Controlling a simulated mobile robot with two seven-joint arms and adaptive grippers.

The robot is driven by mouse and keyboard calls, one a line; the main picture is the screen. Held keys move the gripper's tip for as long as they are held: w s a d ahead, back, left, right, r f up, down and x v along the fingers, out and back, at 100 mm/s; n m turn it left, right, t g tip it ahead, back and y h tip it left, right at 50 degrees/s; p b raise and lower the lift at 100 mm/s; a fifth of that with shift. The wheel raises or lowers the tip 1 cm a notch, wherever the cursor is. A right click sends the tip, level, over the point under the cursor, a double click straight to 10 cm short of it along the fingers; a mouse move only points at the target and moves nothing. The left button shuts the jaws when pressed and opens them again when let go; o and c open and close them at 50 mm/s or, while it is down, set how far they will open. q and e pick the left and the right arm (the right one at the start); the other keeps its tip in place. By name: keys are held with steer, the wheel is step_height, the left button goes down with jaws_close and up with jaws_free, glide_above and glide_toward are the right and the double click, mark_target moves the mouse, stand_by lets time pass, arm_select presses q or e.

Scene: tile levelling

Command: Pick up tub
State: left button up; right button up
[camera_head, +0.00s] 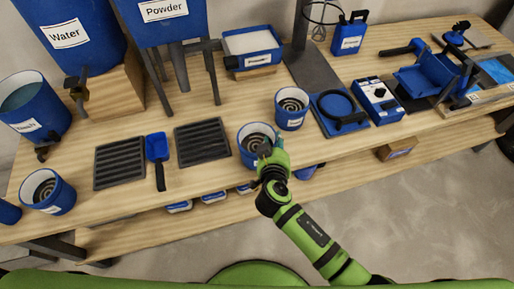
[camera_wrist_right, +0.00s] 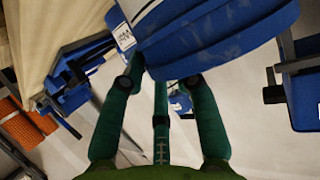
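A blue tub (camera_head: 246,157) with a pale label and a dark ringed inside stands near the front edge of the wooden bench. My right gripper (camera_head: 268,150), green, is at the right side of its rim, covering part of it. In the right wrist view the blue tub (camera_wrist_right: 225,40) fills the top, and the gripper's dark green fingers (camera_wrist_right: 162,85) reach up to its lower edge. The fingers are spread apart, but their tips are partly hidden by the tub, so a grip cannot be made out. My left gripper is not in view.
A similar blue tub (camera_head: 291,123) stands close behind to the right, and another (camera_head: 60,203) at the far left. Black grooved trays (camera_head: 203,142) and a blue scoop (camera_head: 156,147) lie to the left. A black ring on a blue base (camera_head: 330,122) lies to the right.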

jaws_close()
steer(key=shift+w+r, duration=0.1)
steer(key=shift+r, duration=0.1)
